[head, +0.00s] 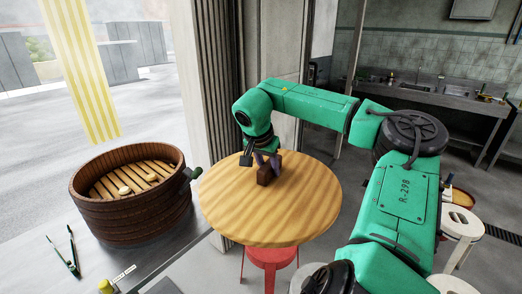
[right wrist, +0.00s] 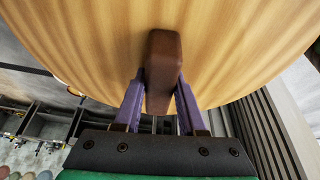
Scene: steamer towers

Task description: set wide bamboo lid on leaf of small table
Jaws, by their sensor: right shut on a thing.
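The wide bamboo lid (head: 268,222) is a large round disc of pale striped wood with a dark brown block handle (head: 265,174) on top. My right gripper (head: 261,163) is shut on that handle. In the right wrist view the purple fingers press on both sides of the handle (right wrist: 163,70), and the lid (right wrist: 235,50) fills the upper picture. The lid looks about level. It hides what lies beneath it, so I cannot make out the small table's leaf or any contact with it. My left gripper is not in view.
An open dark bamboo steamer (head: 130,222) with pale buns on its slats stands left on a grey counter (head: 35,275), near the lid. Tongs (head: 70,258) lie in front. A red stool (head: 270,257) shows below the lid, and white stools (head: 461,222) stand right.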

